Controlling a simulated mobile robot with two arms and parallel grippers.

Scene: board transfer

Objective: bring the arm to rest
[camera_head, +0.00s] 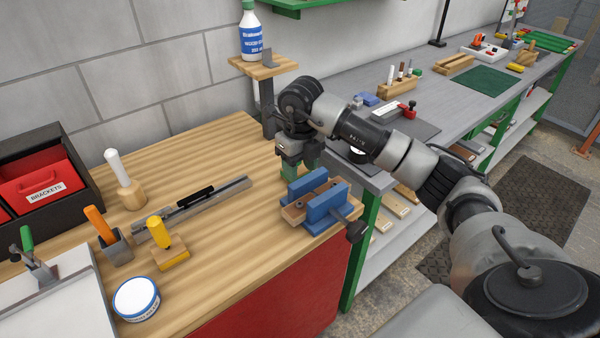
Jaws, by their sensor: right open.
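My right arm comes in from the lower right and reaches across to the right end of the wooden bench. My right gripper (300,166) points down just behind the blue vise (318,200). It is open. Its fingertips are partly hidden by the vise, so I cannot tell whether they touch anything. I see no object held in it. My left gripper does not show.
A spray bottle (250,35) stands on a small wooden shelf (265,67) behind the gripper. The grey bench (440,80) extends to the right behind my arm. A metal rail (190,210), a yellow-handled tool (159,232) and a round tin (136,299) are on the wooden bench.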

